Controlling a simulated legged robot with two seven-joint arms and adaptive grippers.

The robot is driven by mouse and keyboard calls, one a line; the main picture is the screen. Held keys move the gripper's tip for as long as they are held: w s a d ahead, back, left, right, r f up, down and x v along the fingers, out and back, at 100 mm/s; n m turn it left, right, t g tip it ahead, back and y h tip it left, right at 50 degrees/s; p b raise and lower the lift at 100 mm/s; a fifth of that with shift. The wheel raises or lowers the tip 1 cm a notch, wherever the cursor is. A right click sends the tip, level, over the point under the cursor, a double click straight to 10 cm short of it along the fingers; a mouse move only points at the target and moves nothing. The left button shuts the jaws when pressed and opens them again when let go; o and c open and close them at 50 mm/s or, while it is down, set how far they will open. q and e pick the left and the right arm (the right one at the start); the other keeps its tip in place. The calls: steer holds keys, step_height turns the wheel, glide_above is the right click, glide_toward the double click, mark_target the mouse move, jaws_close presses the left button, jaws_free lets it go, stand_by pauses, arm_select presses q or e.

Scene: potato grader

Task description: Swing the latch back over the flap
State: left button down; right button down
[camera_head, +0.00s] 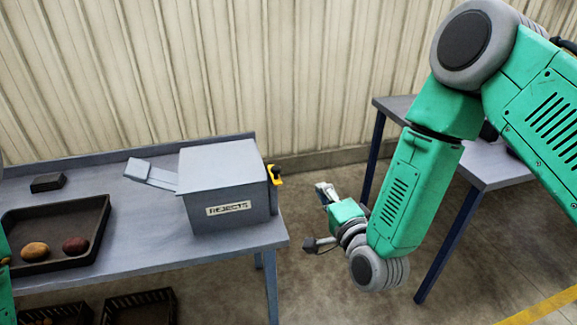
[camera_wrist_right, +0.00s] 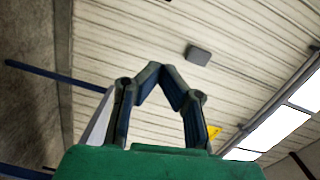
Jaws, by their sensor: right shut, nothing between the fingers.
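The grey box marked REJECTS (camera_head: 222,187) stands at the right end of the blue-grey table. A yellow latch (camera_head: 277,179) with a black knob sits on its right side, near the top edge. I cannot make out the flap, as that side is seen almost edge-on. My right gripper (camera_head: 325,191) is in the air right of the box, clear of the latch. In the right wrist view the fingertips of my right gripper (camera_wrist_right: 165,70) meet with nothing between them. Only a bit of my left arm shows at the left edge; its gripper is out of view.
A grey chute (camera_head: 151,174) slopes out from the box's left side. A dark tray (camera_head: 52,258) with potatoes and a small black block (camera_head: 48,182) are on the table (camera_head: 130,235). Crates (camera_head: 140,307) lie below. Another table (camera_head: 490,165) stands behind my right arm.

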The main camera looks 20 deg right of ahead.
mark_target(274, 169)
steer(key=shift+f, duration=0.1)
steer(key=shift+w, duration=0.1)
steer(key=w+a+p, duration=0.3)
steer(key=w+a, duration=0.2)
steer(key=w, duration=0.5)
steer(key=shift+w+f, duration=0.2)
steer(key=shift+f, duration=0.25)
